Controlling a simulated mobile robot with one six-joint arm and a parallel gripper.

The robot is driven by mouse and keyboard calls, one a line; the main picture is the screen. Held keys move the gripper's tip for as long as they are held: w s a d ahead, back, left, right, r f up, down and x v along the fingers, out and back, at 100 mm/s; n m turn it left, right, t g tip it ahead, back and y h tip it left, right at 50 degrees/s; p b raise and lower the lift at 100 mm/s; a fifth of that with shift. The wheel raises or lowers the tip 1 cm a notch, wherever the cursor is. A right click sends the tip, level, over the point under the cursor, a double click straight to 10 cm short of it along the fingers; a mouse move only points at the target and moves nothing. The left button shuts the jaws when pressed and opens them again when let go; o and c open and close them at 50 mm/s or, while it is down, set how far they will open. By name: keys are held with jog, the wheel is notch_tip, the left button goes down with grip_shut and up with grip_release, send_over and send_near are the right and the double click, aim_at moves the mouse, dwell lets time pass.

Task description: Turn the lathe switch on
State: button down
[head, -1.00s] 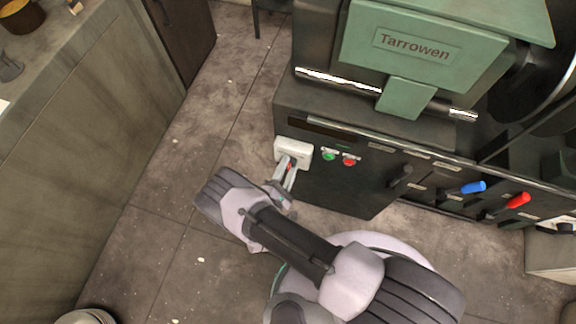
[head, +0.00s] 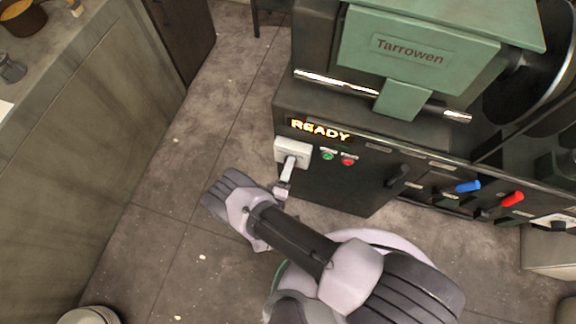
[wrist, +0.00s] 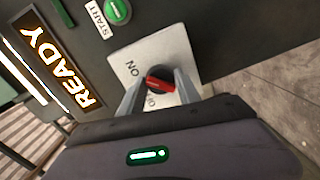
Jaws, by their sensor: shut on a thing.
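The lathe (head: 330,185) has a white switch plate (head: 292,147) on its front left corner. In the wrist view the plate (wrist: 139,60) reads "ON", with part of another label hidden by my finger. A knob with a red pointer (wrist: 158,82) sits on the plate. My gripper (wrist: 158,92) is shut on the knob, one finger on each side. In the head view my gripper (head: 287,170) reaches the plate and hides the knob. The lathe's display (head: 320,130) is lit and reads "READY"; it also shows in the wrist view (wrist: 50,68).
A green start button (head: 328,155) and a red button (head: 348,161) sit right of the plate. Blue (head: 467,187) and red (head: 513,199) lever handles are farther right. A counter (head: 110,110) stands at left.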

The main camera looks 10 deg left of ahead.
jog(key=shift+m, duration=0.3)
jog(key=c, duration=0.9)
grip_release()
jog(key=shift+s, duration=0.1)
jog(key=s+p, duration=0.1)
jog(key=s, duration=0.4)
jog(key=s+a+r+p, duration=0.1)
jog(key=s, duration=0.5)
jog(key=s+p, duration=0.1)
jog(key=s, duration=0.5)
jog(key=shift+a+r, duration=0.15)
jog(key=shift+a, duration=0.05)
